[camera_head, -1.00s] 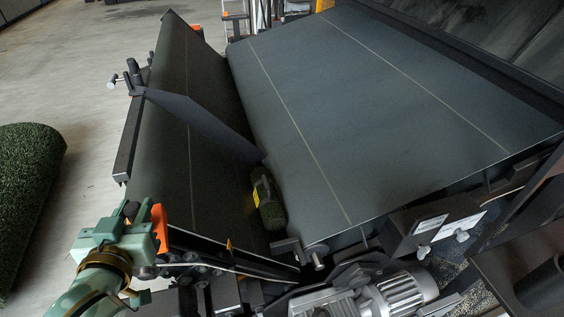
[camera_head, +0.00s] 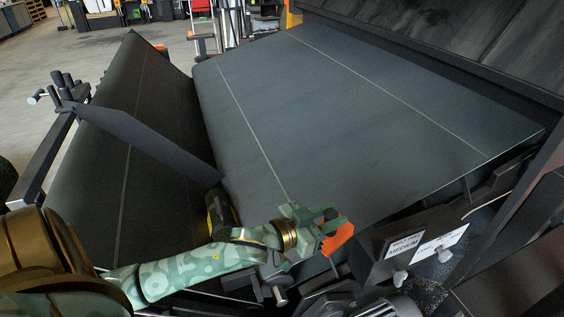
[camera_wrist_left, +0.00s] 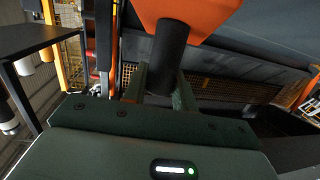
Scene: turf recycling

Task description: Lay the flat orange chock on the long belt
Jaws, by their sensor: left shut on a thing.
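The orange chock (camera_head: 338,236) is in my left gripper (camera_head: 326,222), at the lower edge of the wide dark belt (camera_head: 370,120) in the head view. The gripper is shut on the chock's black grip. In the left wrist view the chock (camera_wrist_left: 190,14) is at the top, with its black round grip (camera_wrist_left: 171,56) between the fingers (camera_wrist_left: 160,82). A narrower dark belt (camera_head: 150,90) slopes down on the left. I cannot tell whether the chock touches the wide belt. My right gripper is not in view.
A dark flat bar (camera_head: 135,132) crosses the narrow belt. A dark roller with a yellow mark (camera_head: 217,208) sits between the belts, partly behind my left arm. A box with white labels (camera_head: 405,245) stands at the lower right. The wide belt's surface is clear.

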